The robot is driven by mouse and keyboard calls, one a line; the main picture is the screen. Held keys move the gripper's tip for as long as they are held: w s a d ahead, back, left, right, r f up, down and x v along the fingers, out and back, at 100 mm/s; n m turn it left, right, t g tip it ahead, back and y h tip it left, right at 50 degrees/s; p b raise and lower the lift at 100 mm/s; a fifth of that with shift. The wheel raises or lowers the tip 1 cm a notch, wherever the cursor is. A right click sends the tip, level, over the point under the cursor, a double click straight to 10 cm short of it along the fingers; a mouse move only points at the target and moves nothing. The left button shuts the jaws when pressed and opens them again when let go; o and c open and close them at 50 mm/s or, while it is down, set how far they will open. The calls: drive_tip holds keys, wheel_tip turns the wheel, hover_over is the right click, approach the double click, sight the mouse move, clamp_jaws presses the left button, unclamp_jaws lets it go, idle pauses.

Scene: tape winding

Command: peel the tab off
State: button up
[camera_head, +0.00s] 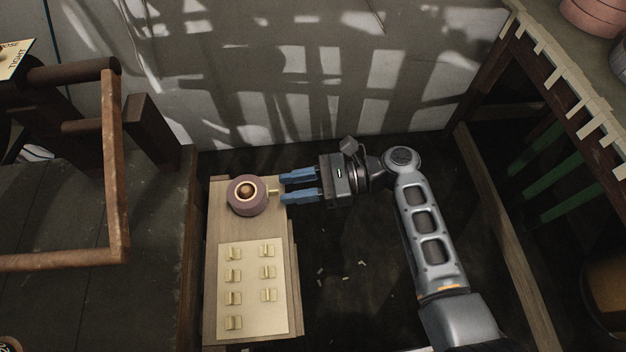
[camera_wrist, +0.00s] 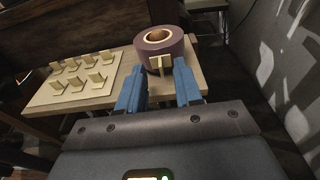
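A mauve tape roll (camera_head: 246,196) sits on a peg at the far end of a wooden board (camera_head: 213,240). A small cream tab (camera_head: 273,191) sticks out from the roll's right side. In the wrist view the roll (camera_wrist: 160,46) stands ahead, and the tab (camera_wrist: 160,66) faces me as a T shape. My gripper (camera_head: 281,189) is open, with its two blue fingers pointing at the roll. In the wrist view the fingers (camera_wrist: 158,84) are spread on either side of the tab's line. The fingertips appear just short of the tab and not touching it.
A pale card (camera_head: 280,315) on the board's near half carries several cream tabs (camera_head: 234,275). A wooden frame (camera_head: 115,180) stands at the left. A white wall (camera_head: 300,70) is behind. A shelf edge with hanging tabs (camera_head: 570,75) is at the right. Small scraps (camera_head: 321,280) lie on the dark floor.

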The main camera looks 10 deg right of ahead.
drive_tip(key=shift+a+f, duration=0.15)
drive_tip(key=shift+a, duration=0.9)
clamp_jaws()
drive_tip(key=shift+d, duration=0.35)
drive_tip(key=shift+d+f+p, duration=0.15)
drive_tip(key=shift+d+p, duration=0.4)
drive_tip(key=shift+d, duration=1.9)
